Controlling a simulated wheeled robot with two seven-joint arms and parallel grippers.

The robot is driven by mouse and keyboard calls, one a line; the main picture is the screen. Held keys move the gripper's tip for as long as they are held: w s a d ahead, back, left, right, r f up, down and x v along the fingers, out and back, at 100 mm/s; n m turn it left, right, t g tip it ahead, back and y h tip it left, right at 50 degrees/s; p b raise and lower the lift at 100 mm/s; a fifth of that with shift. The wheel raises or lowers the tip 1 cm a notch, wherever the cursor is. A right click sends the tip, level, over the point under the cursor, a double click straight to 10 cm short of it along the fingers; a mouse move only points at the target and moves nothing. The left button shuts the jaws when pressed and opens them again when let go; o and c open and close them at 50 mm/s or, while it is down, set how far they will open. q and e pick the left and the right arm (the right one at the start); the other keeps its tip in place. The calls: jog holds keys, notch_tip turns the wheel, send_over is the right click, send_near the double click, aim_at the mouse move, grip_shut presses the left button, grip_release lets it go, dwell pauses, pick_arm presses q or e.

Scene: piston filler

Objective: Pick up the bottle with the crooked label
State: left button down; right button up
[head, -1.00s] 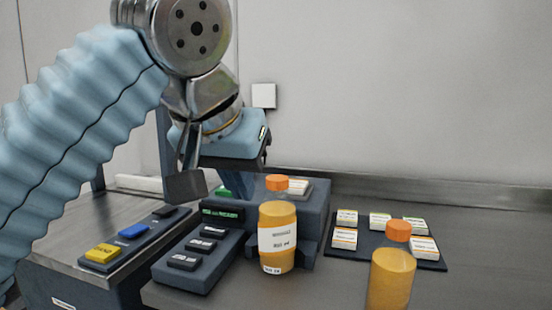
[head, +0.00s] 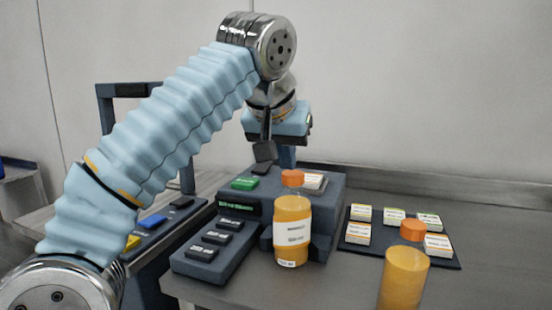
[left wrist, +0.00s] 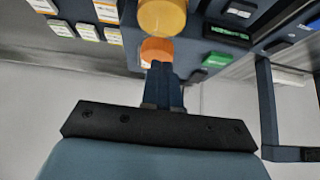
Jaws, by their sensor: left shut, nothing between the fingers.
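An amber bottle with an orange cap (head: 292,232) stands upright at the front of the dark machine block. Its white label looks slightly tilted. It also shows in the left wrist view, with its orange cap (left wrist: 157,51) just beyond my fingertips. A second amber bottle with an orange cap (head: 403,280) stands at front right, cut off by the lower edge; no label shows on its visible side. My left gripper (head: 287,160) is shut and empty, above the first bottle's cap in the picture. Its closed fingers (left wrist: 161,78) point toward the cap. My right gripper is not in view.
The dark machine block (head: 333,195) has a green button (head: 245,183) and a panel of black keys (head: 217,238). A dark tray (head: 365,247) holds several small label packs. A blue button (head: 152,221) is at left. Bare steel table lies at right.

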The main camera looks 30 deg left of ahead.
pick_arm(q)
jog(key=shift+s+f+b, duration=0.15)
jog(key=shift+f+b, duration=0.15)
jog(key=shift+f, duration=0.55)
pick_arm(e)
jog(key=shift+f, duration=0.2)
pick_arm(q)
jog(key=shift+d+f, duration=0.1)
jog(key=shift+f, duration=0.05)
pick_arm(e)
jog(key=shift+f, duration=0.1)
pick_arm(q)
jog(key=s+d+f+t+y+b, duration=0.1)
jog(key=s+d+f+t+b, duration=0.1)
jog(key=s+t+b, duration=0.4)
jog(key=s+f+b, duration=0.1)
jog(key=s+b, duration=0.4)
jog(key=b, duration=0.3)
jog(key=shift+s+d+t+y, duration=0.3)
jog(key=shift+d, duration=0.05)
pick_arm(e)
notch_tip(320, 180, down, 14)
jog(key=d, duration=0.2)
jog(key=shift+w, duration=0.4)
